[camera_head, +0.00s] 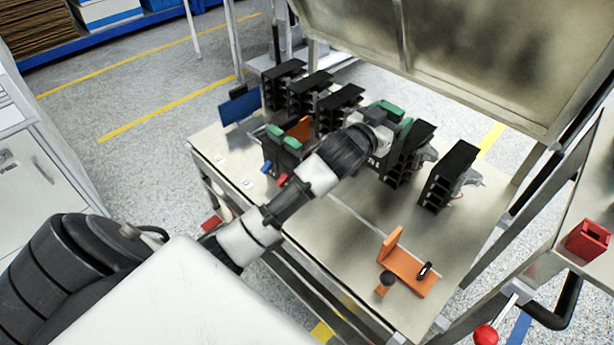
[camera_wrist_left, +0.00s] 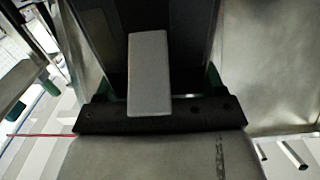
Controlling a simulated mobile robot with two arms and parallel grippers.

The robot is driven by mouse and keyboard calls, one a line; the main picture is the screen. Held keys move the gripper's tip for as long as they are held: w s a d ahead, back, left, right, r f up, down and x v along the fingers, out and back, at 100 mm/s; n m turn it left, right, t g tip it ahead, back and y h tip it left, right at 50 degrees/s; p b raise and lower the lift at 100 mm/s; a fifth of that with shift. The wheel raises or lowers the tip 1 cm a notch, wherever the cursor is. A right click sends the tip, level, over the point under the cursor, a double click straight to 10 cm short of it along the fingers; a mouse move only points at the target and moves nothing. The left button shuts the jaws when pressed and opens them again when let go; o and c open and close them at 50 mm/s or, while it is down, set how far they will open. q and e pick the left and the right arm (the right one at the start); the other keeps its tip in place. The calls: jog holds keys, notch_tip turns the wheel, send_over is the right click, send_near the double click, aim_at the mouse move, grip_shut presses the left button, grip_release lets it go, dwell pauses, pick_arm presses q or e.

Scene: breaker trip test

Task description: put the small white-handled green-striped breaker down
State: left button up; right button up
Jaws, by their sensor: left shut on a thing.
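My left gripper (camera_head: 384,130) is over the worktable (camera_head: 345,225), among the black slotted holders, and is shut on the breaker (camera_head: 388,107). In the head view only green parts at its top show clearly; the wrist and gripper hide most of the rest. In the left wrist view the breaker's pale handle (camera_wrist_left: 148,72) stands out in front of a dark body, with bits of green at both sides near the gripper. Whether the breaker's base touches the table or a holder cannot be seen. My right gripper is not in view.
Black slotted holders (camera_head: 450,173) stand close on the right, with others (camera_head: 283,75) at the back left. Another green-topped unit (camera_head: 284,143) stands left of my forearm. An orange fixture (camera_head: 408,272) is at the front right. The table's front middle is clear. A red box (camera_head: 587,240) is far right.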

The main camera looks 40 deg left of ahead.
pick_arm(q)
jog(key=s+a+f+b, duration=0.3)
jog(key=s+f, duration=0.7)
jog(key=f, duration=0.3)
jog(key=shift+s+a+b, duration=0.15)
jog(key=shift+s+b, duration=0.25)
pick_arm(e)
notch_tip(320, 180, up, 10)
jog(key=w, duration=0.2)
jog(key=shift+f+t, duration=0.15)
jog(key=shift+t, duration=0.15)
pick_arm(q)
jog(key=shift+f, duration=0.15)
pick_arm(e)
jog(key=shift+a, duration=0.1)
pick_arm(q)
jog(key=shift+f, duration=0.15)
jog(key=o, duration=1.6)
jog(key=shift+o, duration=0.2)
jog(key=s+a+p, duration=0.1)
jog(key=s, duration=1.1)
jog(key=shift+a, duration=0.35)
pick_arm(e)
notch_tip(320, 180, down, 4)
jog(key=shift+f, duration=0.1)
